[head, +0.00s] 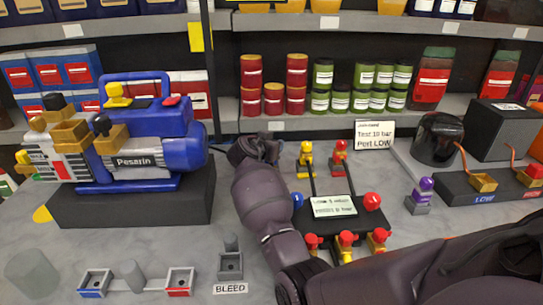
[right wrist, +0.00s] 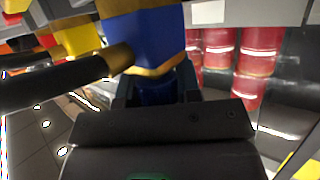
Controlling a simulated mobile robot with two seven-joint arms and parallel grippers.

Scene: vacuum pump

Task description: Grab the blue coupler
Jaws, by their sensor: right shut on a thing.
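In the right wrist view a blue coupler (right wrist: 147,38) with gold bands sits straight ahead, and its narrower lower end is between the dark fingers of my right gripper (right wrist: 157,92), which is shut on it. A dark hose with a gold end meets the coupler from the left. In the head view my right arm comes in from the lower right and crosses the table, and its dark end (head: 255,150) is just right of the blue pump. The coupler and the fingertips are hidden there. My left gripper is not in view.
The blue Pesarin pump (head: 150,150) stands on a dark block at left. A manifold (head: 345,228) with red and yellow valves is right of my forearm. A purple-topped fitting (head: 421,192) stands farther right. Jars fill the back shelf (head: 330,130). A grey bleed fitting (head: 230,265) sits in front.

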